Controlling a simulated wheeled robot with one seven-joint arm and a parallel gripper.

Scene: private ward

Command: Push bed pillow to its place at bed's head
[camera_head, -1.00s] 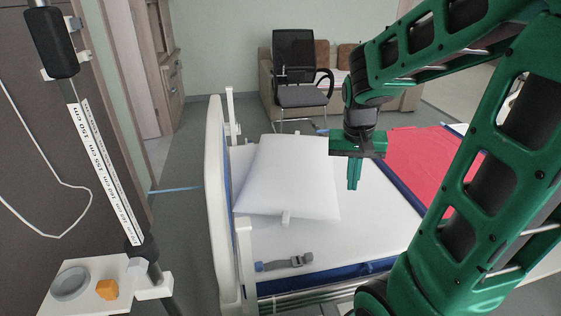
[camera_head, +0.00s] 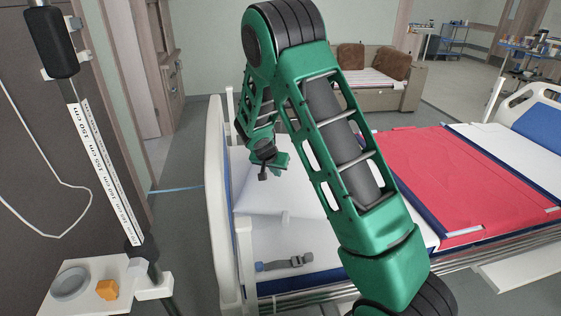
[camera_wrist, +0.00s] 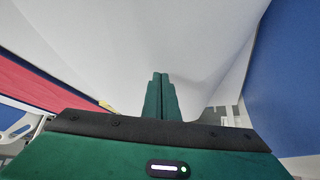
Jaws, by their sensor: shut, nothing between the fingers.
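The white bed pillow (camera_head: 258,200) lies at the left end of the bed, close beside the headboard (camera_head: 214,200). My arm hides much of its far and right parts. My gripper (camera_head: 276,168) is over the pillow's far part in the head view; I cannot tell whether it touches. In the wrist view its two green fingers (camera_wrist: 160,95) are together and empty. A broad white surface fills the view beyond them, but pillow and sheet are hard to tell apart there. A blue panel (camera_wrist: 290,85) stands at the right.
A red blanket (camera_head: 455,180) covers the bed's middle. A stand with a small white tray (camera_head: 125,272) is at the left. A sofa (camera_head: 375,95) is behind the bed.

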